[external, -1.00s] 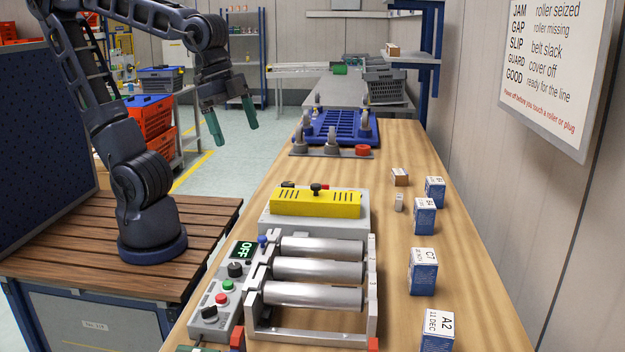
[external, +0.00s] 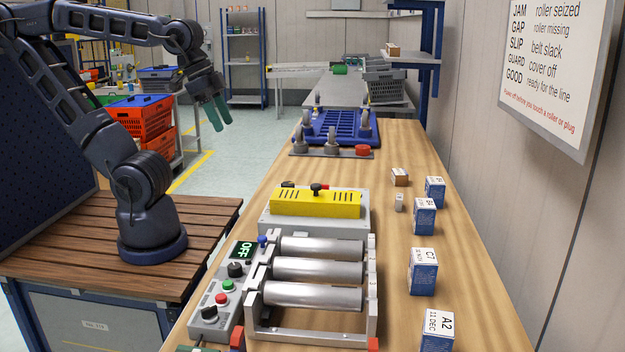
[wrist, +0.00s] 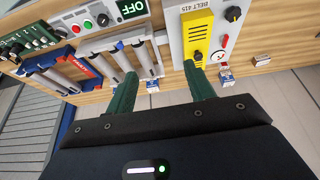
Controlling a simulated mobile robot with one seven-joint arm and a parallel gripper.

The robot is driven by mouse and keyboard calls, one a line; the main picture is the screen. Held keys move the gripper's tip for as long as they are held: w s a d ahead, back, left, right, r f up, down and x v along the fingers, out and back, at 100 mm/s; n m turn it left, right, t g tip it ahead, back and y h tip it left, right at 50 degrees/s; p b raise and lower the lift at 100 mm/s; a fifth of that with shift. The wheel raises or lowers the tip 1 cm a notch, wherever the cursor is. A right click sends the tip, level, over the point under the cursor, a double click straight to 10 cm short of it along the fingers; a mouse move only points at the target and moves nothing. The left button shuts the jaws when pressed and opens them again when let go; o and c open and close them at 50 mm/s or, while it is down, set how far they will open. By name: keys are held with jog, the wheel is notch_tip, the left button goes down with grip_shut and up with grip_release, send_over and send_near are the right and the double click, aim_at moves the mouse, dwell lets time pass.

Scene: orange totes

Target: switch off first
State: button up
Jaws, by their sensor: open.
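A grey control box (external: 216,302) stands at the left edge of the bench, beside a frame of steel rollers (external: 315,270). The box carries black knobs, a green button (external: 228,284) and a red button (external: 222,298). My gripper (external: 223,126) is open and empty, in the air left of the bench, well away from the box. In the wrist view its two green fingers (wrist: 160,68) are apart with nothing between them.
A yellow cover (external: 315,203) sits on a grey unit behind the rollers. A blue tray (external: 342,128) stands farther back. Several small boxes (external: 423,271) line the right side. A wall sign (external: 555,70) lists fault words. Orange totes (external: 148,120) stand on the left.

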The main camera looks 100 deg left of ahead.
jog(key=shift+w+d, duration=0.15)
jog(key=c, duration=0.7)
jog(key=shift+w+d, duration=0.2)
jog(key=shift+w, duration=0.1)
grip_shut()
jog(key=w+d+f+g+h, duration=0.1)
jog(key=w+d+f+g, duration=0.2)
jog(key=w+d, duration=0.5)
jog(key=w+d+f+g, duration=0.2)
jog(key=w+d, duration=0.3)
jog(key=d, duration=0.6)
jog(key=d+f+g, duration=0.1)
jog(key=d+f, duration=0.4)
jog(key=d, duration=0.2)
jog(key=d+f+g, duration=0.1)
jog(key=d+f, duration=0.4)
jog(key=d, duration=0.3)
jog(key=d+f+g+y, duration=0.1)
jog(key=d+f+g, duration=0.1)
jog(key=d+f, duration=0.3)
jog(key=shift+s+d+f, duration=0.1)
jog(key=shift+d, duration=0.5)
jog(key=shift+s+d+f, duration=0.1)
jog(key=shift+d, duration=0.45)
